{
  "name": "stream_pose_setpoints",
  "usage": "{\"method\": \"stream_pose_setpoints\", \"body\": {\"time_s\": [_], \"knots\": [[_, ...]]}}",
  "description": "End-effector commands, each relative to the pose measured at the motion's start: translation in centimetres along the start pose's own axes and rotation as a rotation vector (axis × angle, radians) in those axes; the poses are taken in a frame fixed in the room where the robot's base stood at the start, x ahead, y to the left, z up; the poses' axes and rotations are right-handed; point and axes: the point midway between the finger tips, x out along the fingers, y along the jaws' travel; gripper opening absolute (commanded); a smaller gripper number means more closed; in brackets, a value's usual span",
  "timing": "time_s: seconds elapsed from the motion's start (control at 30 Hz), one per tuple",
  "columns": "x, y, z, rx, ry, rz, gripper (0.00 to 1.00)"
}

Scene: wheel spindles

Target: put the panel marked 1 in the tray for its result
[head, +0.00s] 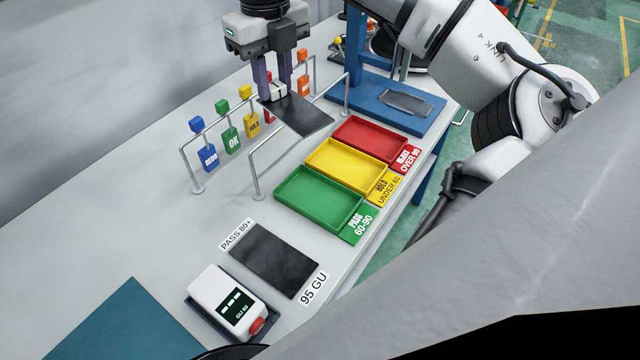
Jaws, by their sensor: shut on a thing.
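My gripper (279,90) is shut on a dark flat panel (305,115), gripping it by its far left end. The panel is held tilted over a metal rail, left of the trays. The green tray (319,230) has a label reading PASS 60-90. The yellow tray (375,192) reads HOLD UNDER 60, and the red tray (400,157) reads REJECT OVER 90. All three look empty. A white meter (222,291) with a red button shows dashes and GU 60.
A dark plate (273,259) lies between labels reading PASS 80+ and 95 GU. A grey panel (408,101) lies on a blue stand (430,113). Coloured tags, such as the blue REDO tag (209,158), hang along a rail (188,170). A teal mat (125,325) lies front left.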

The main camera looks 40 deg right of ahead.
Motion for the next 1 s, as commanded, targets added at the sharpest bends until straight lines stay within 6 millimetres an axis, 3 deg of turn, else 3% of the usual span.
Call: {"method": "stream_pose_setpoints", "body": {"time_s": [0.2, 0.43, 0.9, 1.0], "knots": [[2.3, -1.6, -1.8, -0.206, -0.003, 0.001, 0.02], [4.9, -1.8, -2.0, -0.245, -0.002, 0.001, 0.02], [16.7, -1.7, -1.9, -0.243, -0.004, 0.002, 0.02], [18.1, -1.8, -1.9, -0.242, -0.003, 0.001, 0.02]]}}
